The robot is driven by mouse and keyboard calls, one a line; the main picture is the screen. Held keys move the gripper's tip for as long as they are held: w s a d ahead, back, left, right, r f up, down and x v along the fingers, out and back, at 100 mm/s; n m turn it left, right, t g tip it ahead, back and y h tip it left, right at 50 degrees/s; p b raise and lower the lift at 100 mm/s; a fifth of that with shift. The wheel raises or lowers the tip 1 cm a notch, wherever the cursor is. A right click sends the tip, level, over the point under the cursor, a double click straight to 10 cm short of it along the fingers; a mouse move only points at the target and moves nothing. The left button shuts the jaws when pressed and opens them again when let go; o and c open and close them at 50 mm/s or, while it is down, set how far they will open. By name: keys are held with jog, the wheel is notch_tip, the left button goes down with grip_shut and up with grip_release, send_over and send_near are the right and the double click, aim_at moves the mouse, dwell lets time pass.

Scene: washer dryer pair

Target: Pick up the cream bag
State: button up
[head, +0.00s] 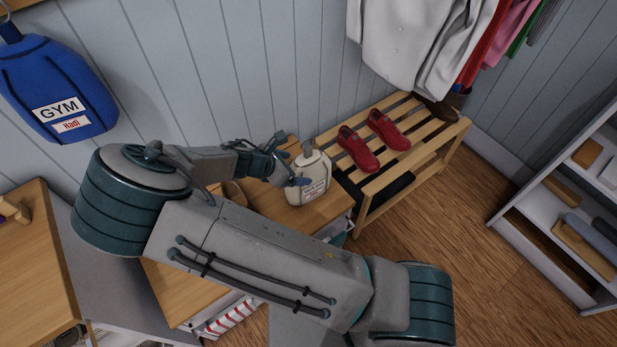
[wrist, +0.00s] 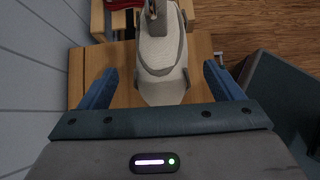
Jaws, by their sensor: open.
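The cream bag (head: 310,180) stands on a wooden cabinet top (head: 335,206), with a label on its front and a loop at its top. In the wrist view the cream bag (wrist: 162,60) lies ahead, between the lines of the two blue fingers. My gripper (head: 290,163) is open at the bag's left side in the head view. The gripper also shows in the wrist view (wrist: 157,88), with its fingers apart on either side of the bag's near end. I cannot tell whether a finger touches the bag. My arm hides part of the cabinet top.
A slatted wooden bench (head: 430,140) with red shoes (head: 358,150) stands right of the bag. Hanging clothes (head: 415,45) are above it. A blue gym bag (head: 55,85) hangs at left. A white shelf (head: 560,215) stands at right. Bare floor (head: 430,215) lies between.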

jog(key=shift+b+x, duration=0.4)
jog(key=shift+x, duration=2.4)
jog(key=shift+s, duration=0.15)
jog(key=shift+c, duration=0.4)
jog(key=c, duration=1.3)
